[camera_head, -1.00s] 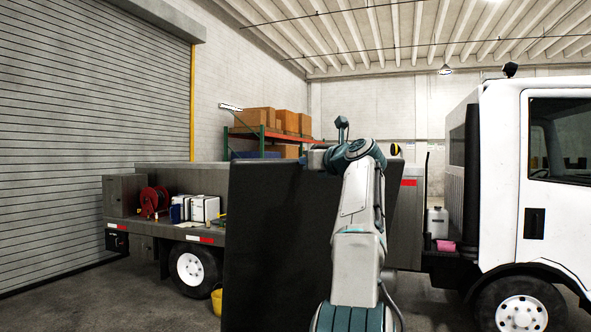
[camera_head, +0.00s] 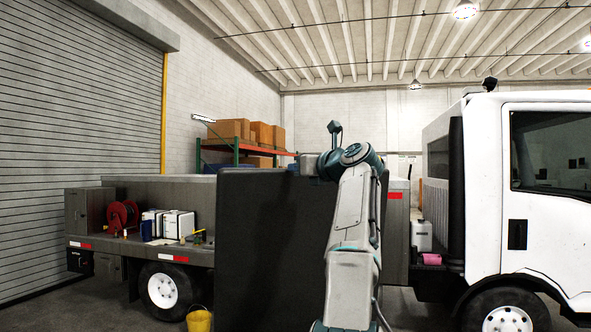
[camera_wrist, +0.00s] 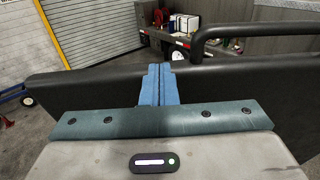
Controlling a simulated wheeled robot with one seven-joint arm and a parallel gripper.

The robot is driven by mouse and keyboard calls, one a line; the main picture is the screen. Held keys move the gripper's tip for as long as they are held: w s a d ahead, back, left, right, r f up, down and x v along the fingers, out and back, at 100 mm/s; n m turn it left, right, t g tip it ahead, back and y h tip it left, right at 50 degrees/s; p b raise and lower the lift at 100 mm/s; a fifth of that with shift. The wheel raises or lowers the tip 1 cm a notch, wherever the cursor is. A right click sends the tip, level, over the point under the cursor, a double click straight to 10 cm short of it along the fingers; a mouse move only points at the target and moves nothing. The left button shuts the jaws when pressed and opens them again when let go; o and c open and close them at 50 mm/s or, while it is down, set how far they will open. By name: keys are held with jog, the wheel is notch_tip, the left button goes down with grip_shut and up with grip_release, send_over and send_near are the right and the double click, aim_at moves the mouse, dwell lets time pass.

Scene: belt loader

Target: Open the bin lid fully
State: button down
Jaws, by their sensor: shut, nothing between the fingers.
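A large dark panel, apparently the bin lid (camera_head: 255,255), stands nearly upright in front of me in the head view. My arm covers its right part. In the wrist view a dark panel, apparently the same lid (camera_wrist: 90,90), crosses the picture behind my fingers. A black bar like a handle (camera_wrist: 255,30) runs at upper right there. My gripper (camera_wrist: 160,68) has its two blue fingers together with nothing between them. They are at the panel's top edge; I cannot tell whether they touch it. In the head view my gripper (camera_head: 309,166) is at the panel's top edge. The bin body is hidden.
A flatbed truck (camera_head: 190,255) with a red hose reel (camera_head: 122,216) and white boxes (camera_head: 178,224) stands behind the panel. Its white cab (camera_head: 545,215) is at right. A yellow bucket (camera_head: 199,320) sits on the floor left of the panel.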

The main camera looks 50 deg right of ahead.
jog(key=shift+s, duration=0.1)
jog(key=s+a+b, duration=0.3)
jog(key=s+b, duration=0.1)
jog(key=s, duration=1)
jog(key=n+t+b, duration=0.2)
jog(key=n+b, duration=0.9)
jog(key=n, duration=0.7)
send_near(233, 297)
jog(key=shift+g, duration=0.3)
jog(key=w+p, duration=0.3)
jog(key=w+r+p, duration=0.1)
jog(key=w, duration=0.1)
jog(key=shift+w+d, duration=0.1)
jog(key=shift+d, duration=0.2)
jog(key=shift+w+d+p, duration=0.15)
jog(key=shift+w+p, duration=0.3)
jog(key=shift+w, duration=0.35)
